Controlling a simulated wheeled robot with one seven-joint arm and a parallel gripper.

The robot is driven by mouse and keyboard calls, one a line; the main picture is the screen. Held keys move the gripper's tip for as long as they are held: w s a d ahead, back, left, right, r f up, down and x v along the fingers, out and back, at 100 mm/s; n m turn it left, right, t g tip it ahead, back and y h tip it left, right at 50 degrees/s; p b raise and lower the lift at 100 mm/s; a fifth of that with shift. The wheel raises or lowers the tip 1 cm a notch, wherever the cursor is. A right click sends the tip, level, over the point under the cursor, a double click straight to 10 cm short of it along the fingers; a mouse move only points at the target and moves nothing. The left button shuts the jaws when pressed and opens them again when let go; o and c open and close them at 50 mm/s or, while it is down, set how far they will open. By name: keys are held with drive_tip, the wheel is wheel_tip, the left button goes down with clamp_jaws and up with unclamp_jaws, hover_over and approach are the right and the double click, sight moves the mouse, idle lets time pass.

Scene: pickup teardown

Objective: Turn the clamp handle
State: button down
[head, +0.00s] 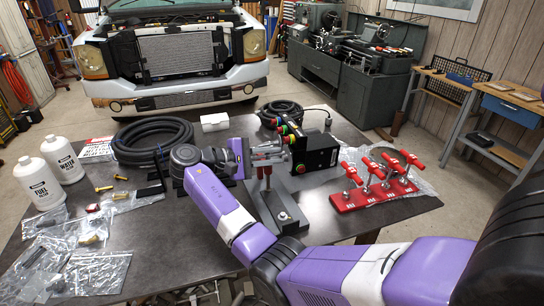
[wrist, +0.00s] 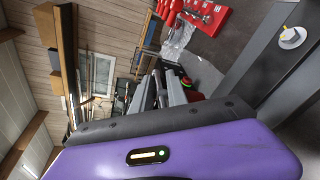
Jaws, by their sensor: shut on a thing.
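A clamp with a dark grey base (head: 284,221) stands on the table in the middle of the head view. Its red handle (head: 265,170) rises toward the jaws. My gripper (head: 270,153) is directly over it, reaching in from the left, with its jaws shut on the handle. The fingers cover the upper part of the handle. In the wrist view the fingers (wrist: 160,92) point away, and the purple wrist housing hides much of the clamp. A long grey bar with a round pale fitting (wrist: 292,38) shows at the right there.
A black box with coloured buttons (head: 315,152) stands close behind my gripper. A red block (head: 362,197) with several red T-handles is to the right. Bare tabletop (head: 180,250) is front left.

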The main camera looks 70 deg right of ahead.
drive_tip(key=shift+w+d+r, duration=0.1)
drive_tip(key=shift+r, duration=0.3)
drive_tip(key=c, duration=1.5)
unclamp_jaws()
drive_tip(key=shift+o, duration=0.2)
drive_tip(key=shift+f, duration=0.15)
drive_tip(key=shift+f, duration=0.1)
drive_tip(key=b+v, duration=0.1)
drive_tip(key=v, duration=0.6)
drive_tip(key=shift+w+a+b, duration=0.15)
drive_tip(key=shift+a+b, duration=0.15)
drive_tip(key=shift+a, duration=0.05)
